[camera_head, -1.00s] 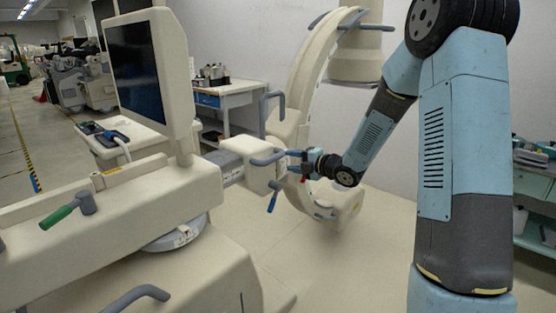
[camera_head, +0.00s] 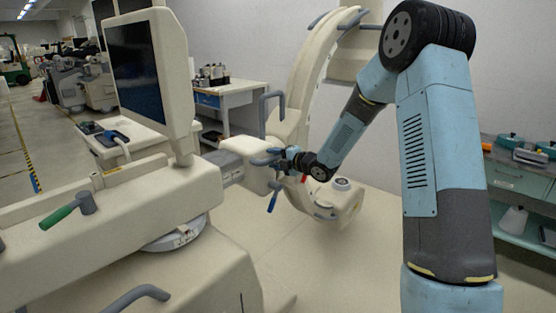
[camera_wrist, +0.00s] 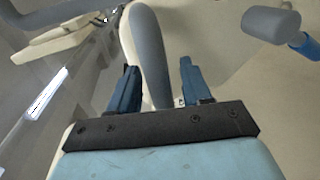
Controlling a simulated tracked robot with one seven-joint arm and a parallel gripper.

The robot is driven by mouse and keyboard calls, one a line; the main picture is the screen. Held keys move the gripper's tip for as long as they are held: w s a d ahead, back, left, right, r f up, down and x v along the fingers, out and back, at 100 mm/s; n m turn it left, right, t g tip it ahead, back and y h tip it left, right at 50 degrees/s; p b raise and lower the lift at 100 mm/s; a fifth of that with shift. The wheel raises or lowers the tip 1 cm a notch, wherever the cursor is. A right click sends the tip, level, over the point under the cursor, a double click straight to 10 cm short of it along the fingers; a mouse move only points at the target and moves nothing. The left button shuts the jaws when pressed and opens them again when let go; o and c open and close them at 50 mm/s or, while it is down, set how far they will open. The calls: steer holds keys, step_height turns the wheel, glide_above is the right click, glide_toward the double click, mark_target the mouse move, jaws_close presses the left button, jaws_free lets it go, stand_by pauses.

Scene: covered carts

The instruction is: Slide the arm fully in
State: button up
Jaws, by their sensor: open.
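The cream C-arm machine (camera_head: 297,97) stands centre in the head view. My gripper (camera_head: 281,158) is at that block from the right, by a grey handle (camera_head: 262,163). In the wrist view, a grey handle (camera_wrist: 146,40) passes between the two blue fingers of my gripper (camera_wrist: 158,68). The fingers are open, with a gap visible on the right side. Exact contact is hidden in the head view.
A blue-handled lever (camera_head: 272,202) hangs below the block. A green-handled lever (camera_head: 62,214) is on the body at left. A monitor (camera_head: 137,75) stands above it. Floor front centre is clear.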

jaws_close()
stand_by(0.5)
steer(key=shift+f, duration=0.1)
